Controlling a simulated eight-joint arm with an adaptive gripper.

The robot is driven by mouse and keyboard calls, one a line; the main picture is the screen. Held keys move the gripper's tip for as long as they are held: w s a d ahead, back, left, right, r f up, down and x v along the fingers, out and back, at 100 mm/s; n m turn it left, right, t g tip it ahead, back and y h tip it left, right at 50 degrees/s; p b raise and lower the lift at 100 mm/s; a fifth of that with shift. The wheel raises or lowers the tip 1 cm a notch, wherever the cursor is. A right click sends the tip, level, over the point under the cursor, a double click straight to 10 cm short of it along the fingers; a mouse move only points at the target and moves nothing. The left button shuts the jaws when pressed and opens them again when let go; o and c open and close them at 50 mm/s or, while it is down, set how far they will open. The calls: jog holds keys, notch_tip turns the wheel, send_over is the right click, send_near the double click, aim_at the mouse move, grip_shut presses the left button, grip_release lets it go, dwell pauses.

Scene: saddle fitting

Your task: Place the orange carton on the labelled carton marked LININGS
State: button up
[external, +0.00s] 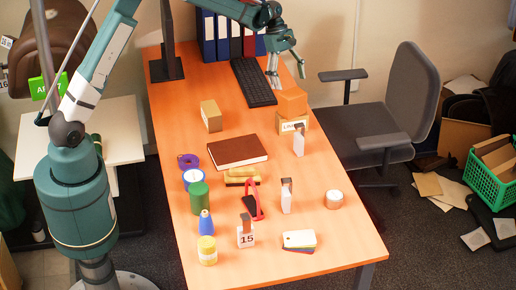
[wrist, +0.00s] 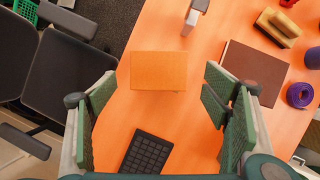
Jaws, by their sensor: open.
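The orange carton (external: 291,102) rests on top of the labelled carton (external: 292,125), whose white label partly shows letters starting "LIN". The orange carton looks roughly level and covers the labelled carton's top. In the wrist view the orange carton (wrist: 158,71) lies ahead of the fingers, and the labelled carton is hidden beneath it. My gripper (external: 286,70) is open and empty, above and just behind the orange carton, apart from it. Its two fingers (wrist: 160,115) stand wide apart in the wrist view.
A black keyboard (external: 253,82) lies beside the cartons, with several binders (external: 232,38) behind. A brown box (external: 211,116), a brown book (external: 237,151) and a card stand (external: 299,141) stand nearby. A grey chair (external: 385,110) is at the table's right edge.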

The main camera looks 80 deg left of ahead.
jog(key=s+d+r+m+t+y, duration=0.25)
jog(key=s+d+r+m, duration=0.75)
jog(key=s+d+r, duration=1)
jog(key=s+d+m+t, duration=0.1)
jog(key=s+d+m, duration=0.2)
jog(key=s, duration=0.6)
jog(key=s+d+f+m+t+y, duration=0.1)
jog(key=s+d+m, duration=0.2)
jog(key=s, duration=0.6)
jog(key=s+d+m+t, duration=0.1)
jog(key=s+d+m, duration=0.3)
jog(key=s, duration=0.6)
jog(key=shift+f+m, duration=0.4)
jog(key=shift+m, duration=0.9)
jog(key=shift+y, duration=0.25)
